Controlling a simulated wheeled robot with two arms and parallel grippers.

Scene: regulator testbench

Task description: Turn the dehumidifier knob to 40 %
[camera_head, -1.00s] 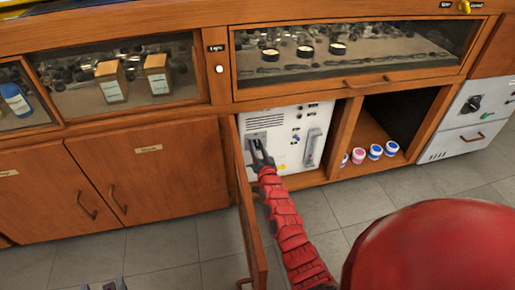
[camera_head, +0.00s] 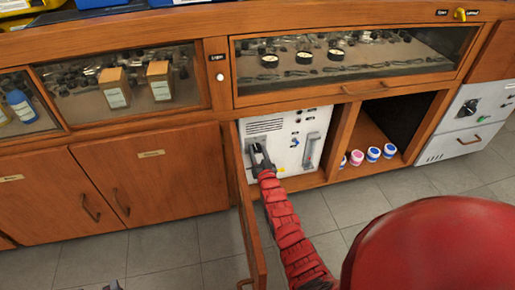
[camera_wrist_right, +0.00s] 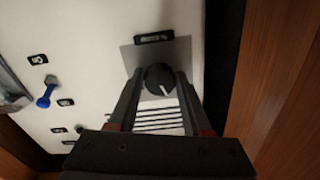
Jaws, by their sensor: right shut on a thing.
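The dehumidifier knob (camera_wrist_right: 160,77) is a round black dial with a white pointer line on a grey plate. In the right wrist view its pointer slants down and slightly right. A black label ending in a percent sign sits above it; I see no readable scale. The knob is on a white front panel (camera_head: 291,165) inside the open cabinet. My right gripper (camera_wrist_right: 159,80) is shut on the knob, one finger on each side. In the head view this gripper (camera_head: 261,158) hides the knob. A small part of my left gripper (camera_head: 113,286) shows at the bottom edge.
An open wooden door (camera_head: 250,235) stands just left of my right arm. The panel also carries a blue knob (camera_wrist_right: 45,95) and a lever handle (camera_head: 311,150). Several small jars (camera_head: 373,153) stand in the bay to the right. Another unit (camera_head: 468,115) with a black dial is farther right.

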